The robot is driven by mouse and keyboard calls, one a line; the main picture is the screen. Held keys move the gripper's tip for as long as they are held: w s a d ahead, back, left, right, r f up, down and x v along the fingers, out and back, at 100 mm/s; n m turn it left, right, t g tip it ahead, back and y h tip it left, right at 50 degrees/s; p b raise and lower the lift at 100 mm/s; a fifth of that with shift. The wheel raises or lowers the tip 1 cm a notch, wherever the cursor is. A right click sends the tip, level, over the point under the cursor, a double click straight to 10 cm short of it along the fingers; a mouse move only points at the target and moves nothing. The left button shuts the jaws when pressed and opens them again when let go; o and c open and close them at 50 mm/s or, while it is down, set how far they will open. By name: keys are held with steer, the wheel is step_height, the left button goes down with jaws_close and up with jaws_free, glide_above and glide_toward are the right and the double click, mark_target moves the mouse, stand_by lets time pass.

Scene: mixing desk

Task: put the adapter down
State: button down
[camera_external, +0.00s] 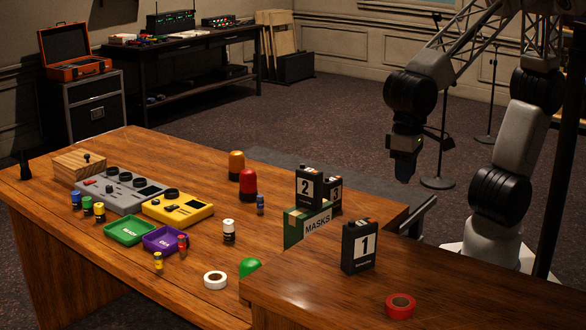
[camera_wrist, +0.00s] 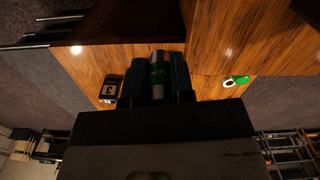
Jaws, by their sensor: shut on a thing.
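My gripper (camera_external: 405,172) is raised beyond the right side of the wooden desk (camera_external: 180,215), fingers pointing down. The adapter cannot be made out in the external view. The desk top also shows in the wrist view (camera_wrist: 225,30).
Numbered black boxes (camera_external: 360,247) and the MASKS box (camera_external: 305,224) stand on the near right part. Red tape (camera_external: 400,306), white tape (camera_external: 215,280), green tray (camera_external: 130,230), purple tray (camera_external: 163,239) and yellow device (camera_external: 178,207) occupy the desk. Bare wood lies between.

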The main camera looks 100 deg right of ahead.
steer(key=shift+s+a, duration=0.3)
steer(key=shift+a, duration=0.1)
step_height(320, 180, down, 5)
steer(key=shift+f, duration=0.1)
steer(key=shift+a, duration=0.1)
steer(key=w+a, duration=0.2)
steer(key=w, duration=0.2)
steer(key=w+a+f, duration=0.1)
steer(key=w+a, duration=0.1)
steer(key=w, duration=0.3)
steer(key=w+a, duration=0.3)
steer(key=w, duration=0.2)
steer(key=shift+w+a+f, duration=0.1)
steer(key=shift+f, duration=0.05)
stand_by(0.5)
steer(key=shift+f, duration=1.8)
